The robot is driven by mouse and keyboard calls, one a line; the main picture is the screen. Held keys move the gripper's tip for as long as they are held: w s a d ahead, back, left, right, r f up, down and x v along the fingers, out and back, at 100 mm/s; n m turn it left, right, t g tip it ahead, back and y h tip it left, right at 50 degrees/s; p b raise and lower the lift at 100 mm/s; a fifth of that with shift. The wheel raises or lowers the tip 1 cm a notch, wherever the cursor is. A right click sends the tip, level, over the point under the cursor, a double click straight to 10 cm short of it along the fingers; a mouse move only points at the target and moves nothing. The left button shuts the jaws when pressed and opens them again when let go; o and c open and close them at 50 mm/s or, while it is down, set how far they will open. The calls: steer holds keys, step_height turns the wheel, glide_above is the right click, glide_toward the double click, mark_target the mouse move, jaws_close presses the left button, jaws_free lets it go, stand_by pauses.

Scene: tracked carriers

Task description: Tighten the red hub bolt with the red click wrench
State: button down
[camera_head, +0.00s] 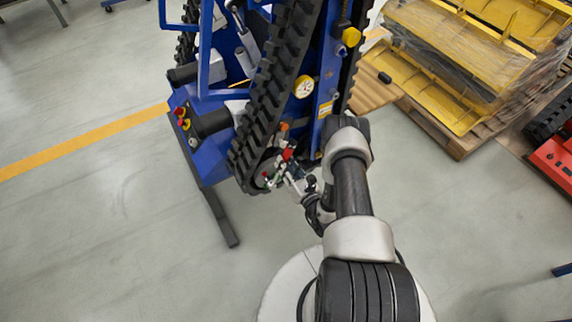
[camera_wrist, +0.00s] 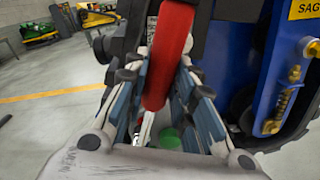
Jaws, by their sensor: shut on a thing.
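The red click wrench (camera_wrist: 170,48) has a thick red handle that rises between my fingers in the wrist view. My gripper (camera_wrist: 165,84) is shut on this handle. In the head view my gripper (camera_head: 297,184) is at the lower end of the carrier's black track, and a bit of the red handle (camera_head: 287,154) shows there. A thin pale shaft runs down from the handle between the fingers. A green round part (camera_wrist: 170,138) shows low between the fingers. I cannot clearly make out the red hub bolt or whether the wrench touches it.
The blue tracked carrier (camera_head: 212,152) stands close beside my gripper, with its black track (camera_head: 272,92) running upward. Yellow parts on a wooden pallet (camera_head: 460,145) stand at the right. A red thing (camera_head: 556,163) is at the right edge.

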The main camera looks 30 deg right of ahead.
steer(key=shift+w, duration=0.45)
steer(key=shift+w+b, duration=0.5)
steer(key=shift+b, duration=0.15)
stand_by(1.0)
stand_by(0.7)
steer(key=c, duration=1.9)
jaws_free()
jaws_close()
